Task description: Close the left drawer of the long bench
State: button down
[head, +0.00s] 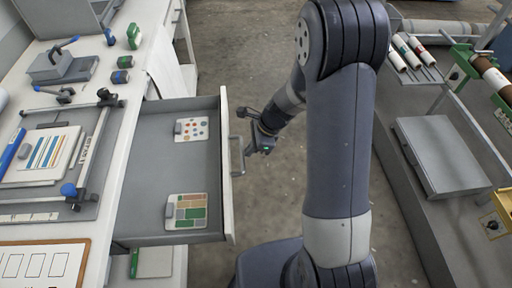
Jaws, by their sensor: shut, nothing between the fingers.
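The long bench (120,185) runs down the left side. Its drawer (170,100) is pulled out toward the middle, with a grey interior and a pale front panel (226,190). A grey bar handle (238,160) is on the panel's outer face. Two cards lie inside: one with coloured dots (197,130) and one with green and brown blocks (190,212). My gripper (256,149) is shut and empty, just right of the handle on the outer side of the front. I cannot tell whether it touches the handle.
The bench top holds a metal frame (103,125), a small press (60,65) and a clipboard (45,265). Below the drawer is a green and white item (152,262). A grey bench or rack (440,155) with rolls stands at right. Bare floor (240,60) lies between.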

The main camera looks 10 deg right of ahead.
jog(key=p, duration=0.6)
send_over(165, 167)
jog(key=shift+d, duration=0.15)
jog(key=shift+w+r, duration=0.1)
